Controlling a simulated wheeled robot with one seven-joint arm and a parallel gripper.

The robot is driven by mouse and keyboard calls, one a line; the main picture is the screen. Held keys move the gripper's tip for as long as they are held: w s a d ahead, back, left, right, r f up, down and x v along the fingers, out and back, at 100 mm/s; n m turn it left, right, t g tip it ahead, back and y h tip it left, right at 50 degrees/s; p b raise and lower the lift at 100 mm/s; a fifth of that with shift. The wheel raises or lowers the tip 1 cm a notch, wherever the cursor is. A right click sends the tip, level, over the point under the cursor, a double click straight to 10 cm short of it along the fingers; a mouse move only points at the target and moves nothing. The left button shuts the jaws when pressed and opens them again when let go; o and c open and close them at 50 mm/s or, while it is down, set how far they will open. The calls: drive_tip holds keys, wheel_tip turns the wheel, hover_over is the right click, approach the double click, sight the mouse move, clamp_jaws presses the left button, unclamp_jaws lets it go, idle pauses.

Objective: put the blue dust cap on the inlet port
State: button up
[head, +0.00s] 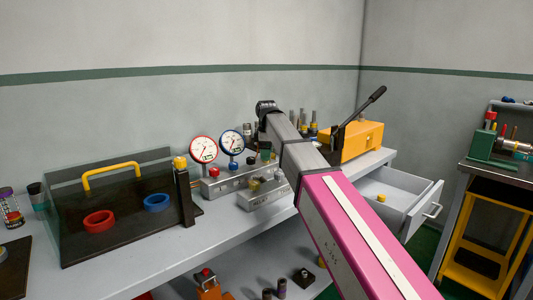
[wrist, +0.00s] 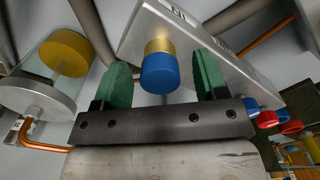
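In the wrist view, my gripper (wrist: 165,82) has two green fingers spread apart. A blue cap (wrist: 160,73) sits between them, with a visible gap on each side. The cap is at the end of a brass port (wrist: 158,46) that sticks out of a grey metal block (wrist: 195,42). The cap looks seated on the port; how far on I cannot tell. A label on the block is only partly readable. In the head view, my arm reaches over the bench and its end is near the gauges; the fingers and the cap cannot be made out there.
Two gauges (head: 203,149) stand on a manifold on the bench. A clear case (head: 110,205) with red and blue rings is at left. An orange lever unit (head: 358,141) and an open drawer (head: 402,196) are at right. Copper pipe (wrist: 45,147) runs near my gripper.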

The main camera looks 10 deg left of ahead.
wheel_tip(320, 180, up, 11)
idle(0.7)
drive_tip(key=shift+f, duration=0.1)
